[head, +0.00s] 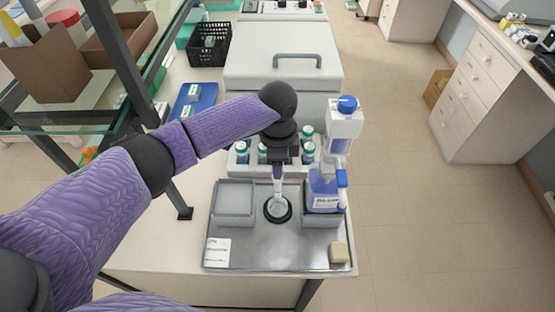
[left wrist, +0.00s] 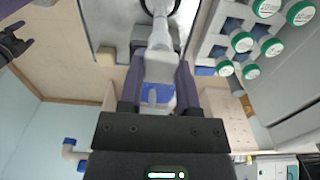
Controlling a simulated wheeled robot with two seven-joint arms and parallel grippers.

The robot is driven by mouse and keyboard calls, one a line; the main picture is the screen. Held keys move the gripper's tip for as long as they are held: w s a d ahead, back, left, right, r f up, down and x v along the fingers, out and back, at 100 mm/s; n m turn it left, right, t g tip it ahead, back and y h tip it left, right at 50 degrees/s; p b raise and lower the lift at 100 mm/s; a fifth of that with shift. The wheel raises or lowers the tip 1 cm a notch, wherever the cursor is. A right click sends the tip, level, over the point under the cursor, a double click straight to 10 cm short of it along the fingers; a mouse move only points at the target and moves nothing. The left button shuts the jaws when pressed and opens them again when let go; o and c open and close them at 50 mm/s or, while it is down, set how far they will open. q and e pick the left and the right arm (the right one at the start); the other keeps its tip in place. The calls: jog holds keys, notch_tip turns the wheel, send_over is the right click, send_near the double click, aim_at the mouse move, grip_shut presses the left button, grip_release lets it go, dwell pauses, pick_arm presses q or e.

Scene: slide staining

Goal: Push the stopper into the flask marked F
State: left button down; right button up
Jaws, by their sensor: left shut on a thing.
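A clear flask (head: 279,208) stands upright in a black ring on the metal tray; no letter on it is readable. My left gripper (head: 279,165) points down right above its neck. In the left wrist view, my left gripper (left wrist: 158,88) is shut on a pale, translucent piece, likely the stopper (left wrist: 159,68). This piece lines up with the flask neck (left wrist: 160,36); I cannot tell how deep it sits. My right gripper (left wrist: 17,42) shows small at the left edge of that view, its fingers apart and empty.
A rack of green-capped bottles (head: 242,150) stands behind. A glass shelf frame (head: 120,62) rises at left.

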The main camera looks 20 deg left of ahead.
pick_arm(q)
jog(key=shift+f, duration=0.65)
dwell(0.7)
grip_release()
dwell(0.4)
notch_tip(320, 180, up, 3)
jog(key=p, duration=0.3)
jog(key=shift+r+p, duration=0.1)
jog(key=shift+p, duration=0.3)
notch_tip(320, 180, up, 3)
jog(key=p, duration=0.3)
grip_shut()
